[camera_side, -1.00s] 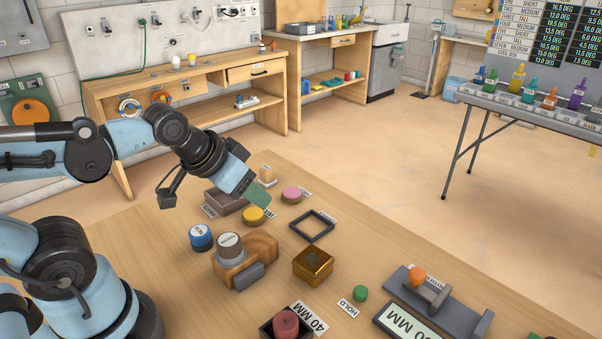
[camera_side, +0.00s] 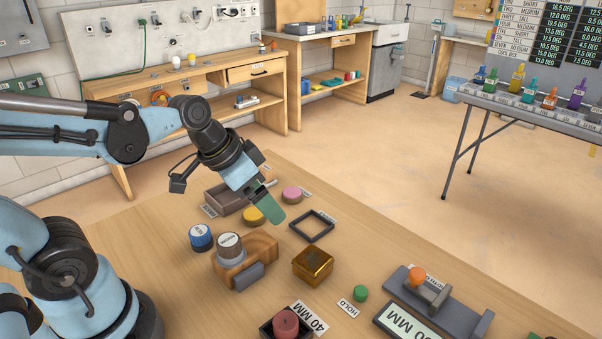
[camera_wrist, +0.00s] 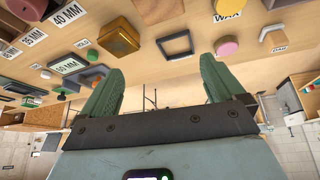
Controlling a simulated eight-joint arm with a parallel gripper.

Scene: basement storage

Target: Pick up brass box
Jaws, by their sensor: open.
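The brass box (camera_side: 313,265) is a shiny gold-brown cube standing on the wooden table, right of the wooden block with the grey cylinder. In the wrist view the brass box (camera_wrist: 119,36) shows at the upper left, ahead of and apart from the fingers. My gripper (camera_side: 271,218) is above the table, up and left of the brass box in the side view, beside the yellow disc. In the wrist view its two green fingers (camera_wrist: 160,85) are spread wide with nothing between them.
A dark square frame (camera_side: 312,226) lies just behind the box. The wooden block (camera_side: 258,247), a blue cylinder (camera_side: 200,238), a green knob (camera_side: 361,293) and a tray with a red cylinder (camera_side: 286,324) stand nearby.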

